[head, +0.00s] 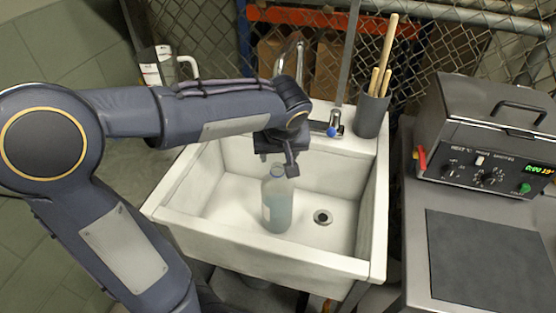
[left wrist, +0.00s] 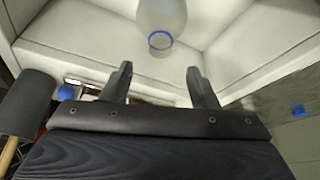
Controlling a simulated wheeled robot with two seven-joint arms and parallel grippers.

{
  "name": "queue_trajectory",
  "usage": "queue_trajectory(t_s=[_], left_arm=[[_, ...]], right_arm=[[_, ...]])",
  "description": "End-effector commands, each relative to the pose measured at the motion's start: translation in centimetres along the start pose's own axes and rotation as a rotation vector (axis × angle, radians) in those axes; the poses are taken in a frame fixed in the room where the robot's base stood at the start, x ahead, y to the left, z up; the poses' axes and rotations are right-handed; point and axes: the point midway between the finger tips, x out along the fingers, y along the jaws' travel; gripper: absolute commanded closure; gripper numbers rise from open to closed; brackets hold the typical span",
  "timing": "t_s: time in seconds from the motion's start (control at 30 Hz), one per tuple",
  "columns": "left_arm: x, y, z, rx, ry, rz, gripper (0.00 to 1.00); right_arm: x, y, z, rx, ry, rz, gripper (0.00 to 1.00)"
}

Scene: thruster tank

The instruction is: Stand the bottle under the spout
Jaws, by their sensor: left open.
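A clear bottle (head: 276,208) with a blue-ringed neck and pale bluish contents stands upright in the white sink (head: 345,180), left of the drain (head: 322,217). My left gripper (head: 278,168) is over the bottle's top, open and empty. In the left wrist view the bottle (left wrist: 163,18) lies just beyond the open left fingers (left wrist: 158,78), roughly centred between them, with its neck facing me. The chrome spout (head: 291,50) curves up behind my left forearm, which hides its lower part. My right gripper is out of view.
A blue tap knob (head: 332,131) and a dark cup of wooden sticks (head: 370,115) are on the sink's back ledge. A grey counter on the right holds a metal machine (head: 490,135) and a dark mat (head: 485,260). The sink's right side is clear.

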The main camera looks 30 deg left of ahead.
Motion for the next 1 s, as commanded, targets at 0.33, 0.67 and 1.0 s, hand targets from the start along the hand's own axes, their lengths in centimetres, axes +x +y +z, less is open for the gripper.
queue_trajectory(t_s=[0.33,0.67,1.0], left_arm=[[-3.6,-1.3,1.2,0.023,-0.03,0.03,0.46],[-5.4,-7.2,13.5,0.261,-0.121,0.412,0.46],[-5.7,-7.1,18.1,0.355,-0.041,0.579,0.46]], right_arm=[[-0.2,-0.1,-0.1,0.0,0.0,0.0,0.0],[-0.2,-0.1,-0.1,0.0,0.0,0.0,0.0],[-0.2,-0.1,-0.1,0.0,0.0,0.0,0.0]])
